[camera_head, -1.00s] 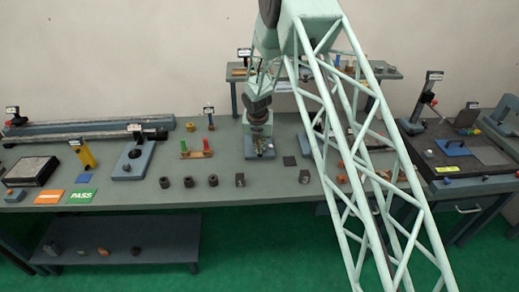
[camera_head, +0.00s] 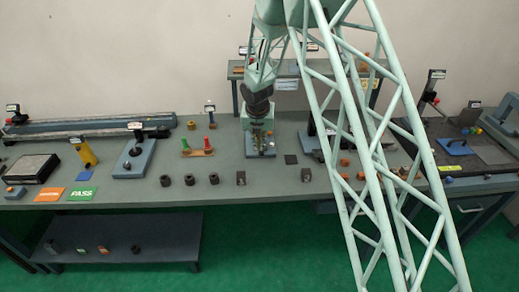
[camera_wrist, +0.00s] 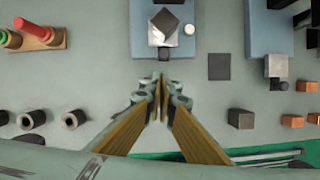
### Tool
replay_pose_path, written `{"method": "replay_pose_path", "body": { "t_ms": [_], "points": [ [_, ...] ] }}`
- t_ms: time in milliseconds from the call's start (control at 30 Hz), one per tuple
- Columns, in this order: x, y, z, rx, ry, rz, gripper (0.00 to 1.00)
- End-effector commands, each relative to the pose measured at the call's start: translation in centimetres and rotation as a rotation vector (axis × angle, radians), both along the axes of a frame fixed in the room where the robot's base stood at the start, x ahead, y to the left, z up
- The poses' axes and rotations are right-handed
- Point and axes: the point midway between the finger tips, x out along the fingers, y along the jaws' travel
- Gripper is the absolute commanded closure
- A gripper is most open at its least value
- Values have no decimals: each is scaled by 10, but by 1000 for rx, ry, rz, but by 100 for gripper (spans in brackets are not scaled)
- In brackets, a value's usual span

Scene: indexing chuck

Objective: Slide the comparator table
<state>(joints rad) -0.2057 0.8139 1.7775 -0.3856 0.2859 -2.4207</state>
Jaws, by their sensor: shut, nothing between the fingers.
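My gripper (camera_wrist: 160,82) is shut and empty in the wrist view, its fingertips together over the grey bench. Just beyond the tips is a blue-based fixture (camera_wrist: 145,35) with a grey diamond-set block and a small white round knob. To its right is a second blue-based fixture (camera_wrist: 268,32) with a grey block at its near edge. In the head view my wrist hangs at the middle of the bench, hiding part of the first fixture (camera_head: 251,147). The labels are too small to read, so I cannot tell which part is the comparator table.
A dark square pad (camera_wrist: 219,66) lies between the fixtures. A wooden stand (camera_wrist: 42,40) with red and green pegs is at left. Several dark bushings (camera_head: 190,180) line the front. A dark surface plate (camera_head: 485,185) with a gauge stand is at right.

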Motion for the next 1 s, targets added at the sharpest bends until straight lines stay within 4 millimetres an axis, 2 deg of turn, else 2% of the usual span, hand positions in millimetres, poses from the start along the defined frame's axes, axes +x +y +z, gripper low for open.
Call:
{"method": "replay_pose_path", "body": {
  "t_ms": [100, 400, 633, 967, 1000],
  "points": [
    [-3, 1, 14, -1, -2, 1, 100],
    [-12, 2, 40, 0, -1, 0, 100],
    [-15, 2, 49, 0, -1, 0, 100],
    [-15, 2, 50, 0, 0, 0, 100],
    [-15, 2, 50, 0, 0, 0, 97]
  ]
}}
